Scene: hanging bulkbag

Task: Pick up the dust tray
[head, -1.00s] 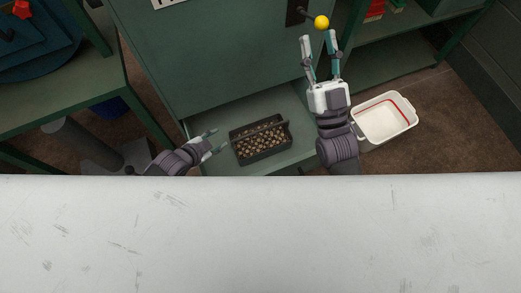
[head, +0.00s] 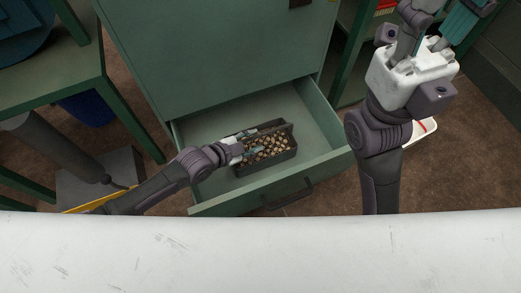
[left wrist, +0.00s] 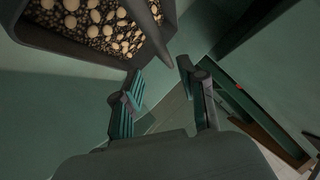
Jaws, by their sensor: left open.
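The dust tray (head: 268,163) is a dark open box holding many small tan lumps. It sits in the pulled-out green drawer (head: 300,110). My left gripper (head: 245,146) is open over the tray's left end in the head view. In the left wrist view its two fingers (left wrist: 160,95) stand apart, and a dark corner of the tray (left wrist: 158,45) reaches toward the gap between them. I cannot tell whether they touch it. My right gripper (head: 440,32) is raised at the upper right, away from the tray, with its fingers apart and nothing seen between them.
A green cabinet (head: 210,50) rises behind the drawer. The drawer front has a dark handle (head: 287,194). A white bin (head: 421,132) is mostly hidden behind my right arm. A green table (head: 60,75) stands left. The drawer has bare floor around the tray.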

